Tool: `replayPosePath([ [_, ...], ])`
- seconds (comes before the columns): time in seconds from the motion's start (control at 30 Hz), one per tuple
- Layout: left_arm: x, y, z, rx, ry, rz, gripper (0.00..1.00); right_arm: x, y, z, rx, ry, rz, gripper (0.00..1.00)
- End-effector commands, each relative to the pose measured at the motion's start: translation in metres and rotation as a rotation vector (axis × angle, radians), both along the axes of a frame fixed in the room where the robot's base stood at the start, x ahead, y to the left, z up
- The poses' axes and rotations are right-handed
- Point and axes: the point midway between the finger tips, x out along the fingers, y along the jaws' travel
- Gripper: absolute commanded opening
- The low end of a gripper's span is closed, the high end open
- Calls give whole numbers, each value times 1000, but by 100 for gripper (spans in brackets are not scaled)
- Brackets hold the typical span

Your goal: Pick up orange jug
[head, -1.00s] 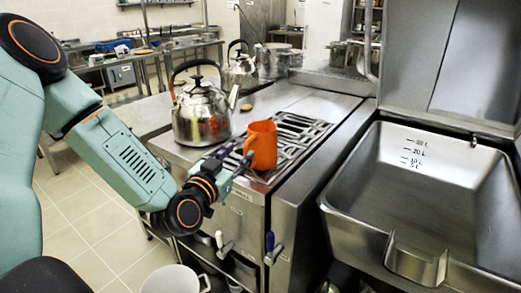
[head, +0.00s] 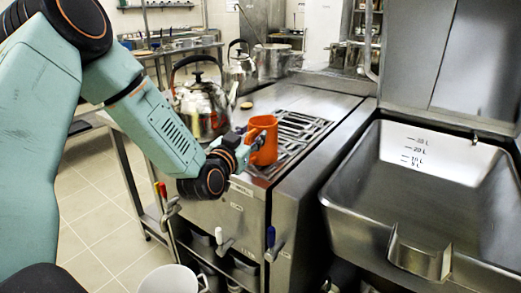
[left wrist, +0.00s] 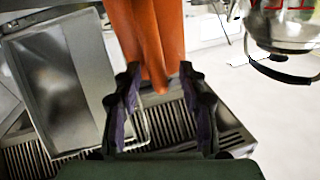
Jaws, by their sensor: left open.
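My right gripper is not in view.
A steel kettle (head: 203,108) stands close behind my left arm. The slatted grill (head: 300,130) lies right of the jug. A deep steel basin (head: 440,190) is further right. A white pot (head: 170,280) is low in front.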

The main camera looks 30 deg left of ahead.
Motion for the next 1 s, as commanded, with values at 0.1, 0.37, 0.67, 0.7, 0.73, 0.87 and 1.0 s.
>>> replayPosePath([
  [0.1, 0, 0, 0, 0, 0, 0, 42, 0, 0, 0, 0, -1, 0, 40],
  [0.37, 0, 0, 0, 0, 0, 0, 25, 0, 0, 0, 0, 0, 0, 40],
  [0.67, 0, 0, 0, 0, 0, 0, 0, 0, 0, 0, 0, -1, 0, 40],
  [0.7, 0, 0, 0, 0, 0, 0, 0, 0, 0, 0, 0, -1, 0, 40],
  [0.73, 0, 0, 0, 0, 0, 0, 0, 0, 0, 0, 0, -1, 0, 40],
  [0.87, 0, 0, 1, 0, -1, 0, 0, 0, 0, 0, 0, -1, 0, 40],
  [1.0, 0, 0, 1, 0, -2, 0, 0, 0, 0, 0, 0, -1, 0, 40],
])
